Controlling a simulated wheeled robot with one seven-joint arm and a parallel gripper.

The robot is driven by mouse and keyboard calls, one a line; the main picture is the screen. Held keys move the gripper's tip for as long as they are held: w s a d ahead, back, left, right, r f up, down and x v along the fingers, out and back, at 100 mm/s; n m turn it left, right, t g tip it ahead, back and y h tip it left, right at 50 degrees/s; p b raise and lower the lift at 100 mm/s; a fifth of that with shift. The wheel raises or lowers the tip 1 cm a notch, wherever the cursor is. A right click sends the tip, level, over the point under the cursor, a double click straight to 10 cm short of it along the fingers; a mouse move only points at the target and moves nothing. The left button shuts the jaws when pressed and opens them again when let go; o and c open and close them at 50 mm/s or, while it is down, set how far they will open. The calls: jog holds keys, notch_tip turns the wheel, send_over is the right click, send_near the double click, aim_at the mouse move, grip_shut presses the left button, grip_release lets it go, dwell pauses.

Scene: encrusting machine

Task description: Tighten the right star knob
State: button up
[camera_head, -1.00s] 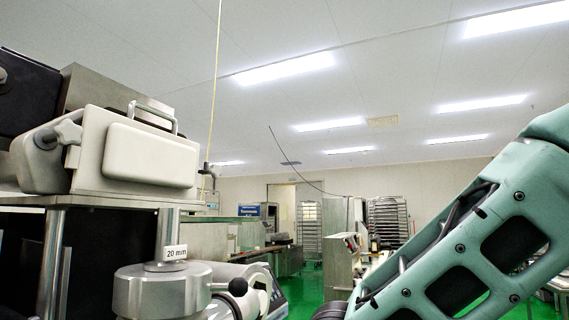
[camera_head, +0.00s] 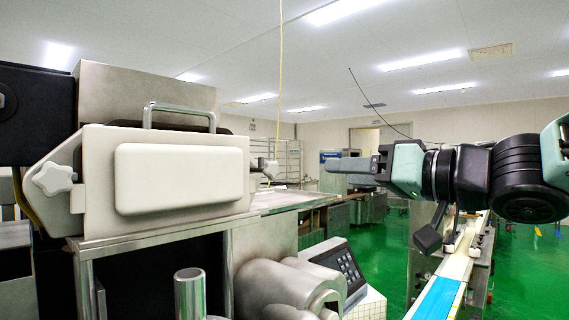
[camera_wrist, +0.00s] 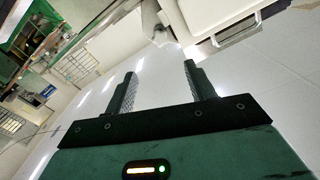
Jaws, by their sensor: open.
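The white machine housing (camera_head: 185,180) fills the left of the head view. One pale star knob (camera_head: 53,179) sits on its left end. A small pale knob-like part (camera_head: 266,167) shows at its right end, partly hidden and too small to make out well. My gripper (camera_head: 330,166) is to the right of that part, apart from it, with its fingers pointing left. In the wrist view my gripper (camera_wrist: 160,69) is open, with nothing between its fingers. A pale knob-like part (camera_wrist: 158,38) lies just beyond the fingertips, beside the housing (camera_wrist: 195,18).
A metal handle (camera_head: 180,112) stands on top of the housing. A control panel (camera_head: 340,267) and rounded metal parts (camera_head: 280,288) stand below. A conveyor with a blue belt (camera_head: 440,298) runs at the lower right. A thin yellow cord (camera_head: 280,80) hangs behind the housing.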

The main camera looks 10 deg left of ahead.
aim_at(274, 170)
jog(key=p+x, duration=0.4)
jog(key=x, duration=1.2)
jog(key=c, duration=1)
